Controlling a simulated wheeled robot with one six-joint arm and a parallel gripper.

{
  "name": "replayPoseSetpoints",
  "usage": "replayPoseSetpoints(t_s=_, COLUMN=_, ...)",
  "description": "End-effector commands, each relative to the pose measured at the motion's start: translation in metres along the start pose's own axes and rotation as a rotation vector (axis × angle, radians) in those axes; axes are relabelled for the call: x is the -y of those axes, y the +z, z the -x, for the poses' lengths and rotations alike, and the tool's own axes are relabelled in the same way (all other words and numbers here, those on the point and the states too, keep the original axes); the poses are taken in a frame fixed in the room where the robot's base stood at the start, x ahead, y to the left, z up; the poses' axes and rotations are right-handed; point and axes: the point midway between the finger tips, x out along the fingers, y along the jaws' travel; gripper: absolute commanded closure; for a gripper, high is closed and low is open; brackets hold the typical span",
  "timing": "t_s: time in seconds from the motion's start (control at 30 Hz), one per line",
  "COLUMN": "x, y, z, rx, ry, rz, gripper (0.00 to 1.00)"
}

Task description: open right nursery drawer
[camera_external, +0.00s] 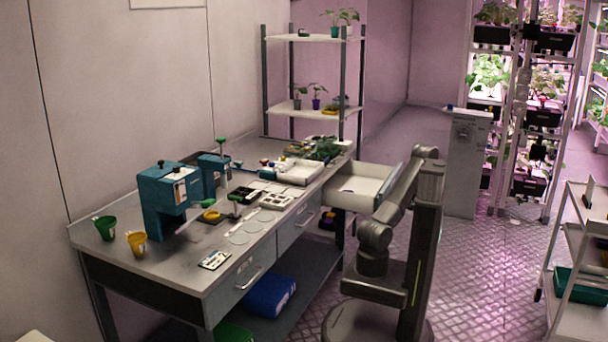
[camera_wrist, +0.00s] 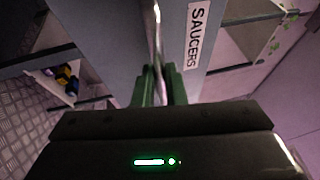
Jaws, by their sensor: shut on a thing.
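The right nursery drawer (camera_external: 368,184) stands pulled out from the far end of the grey bench, its pale inside showing in the external view. Its grey front panel (camera_wrist: 115,40) fills the middle of the wrist view, with a white label reading SAUCERS (camera_wrist: 195,35). A metal bar handle (camera_wrist: 157,35) runs along the panel. My gripper (camera_wrist: 158,75) is shut on this handle, its green fingers on either side of the bar. In the external view my arm partly covers the drawer front, and the fingers cannot be made out.
Two other bench drawers, a middle one (camera_external: 299,226) and a near one (camera_external: 246,284), are shut. The bench top (camera_external: 185,268) carries a teal machine (camera_external: 165,203), cups, trays and seedlings. A white cart (camera_external: 580,300) stands at right. Metal floor (camera_external: 480,270) is clear between.

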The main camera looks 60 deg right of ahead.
Motion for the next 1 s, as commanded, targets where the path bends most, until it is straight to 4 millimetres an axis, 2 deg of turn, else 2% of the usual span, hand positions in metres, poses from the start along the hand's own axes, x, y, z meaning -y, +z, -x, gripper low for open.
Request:
replayPoseSetpoints(t_s=0.43, x=-0.001, y=-0.001, z=0.004, rx=0.000, ry=0.002, rz=-0.003, gripper=1.00)
replayPoseSetpoints(t_s=0.47, x=-0.001, y=-0.001, z=0.004, rx=0.001, ry=0.002, rz=-0.002, gripper=0.87)
replayPoseSetpoints(t_s=0.57, x=-0.001, y=-0.001, z=0.004, rx=0.000, ry=0.001, rz=-0.002, gripper=0.68)
replayPoseSetpoints(t_s=0.87, x=0.000, y=-0.002, z=0.005, rx=0.000, ry=0.000, rz=0.000, gripper=0.68)
replayPoseSetpoints(t_s=1.0, x=0.001, y=-0.002, z=0.014, rx=-0.002, ry=0.000, rz=0.000, gripper=0.68)
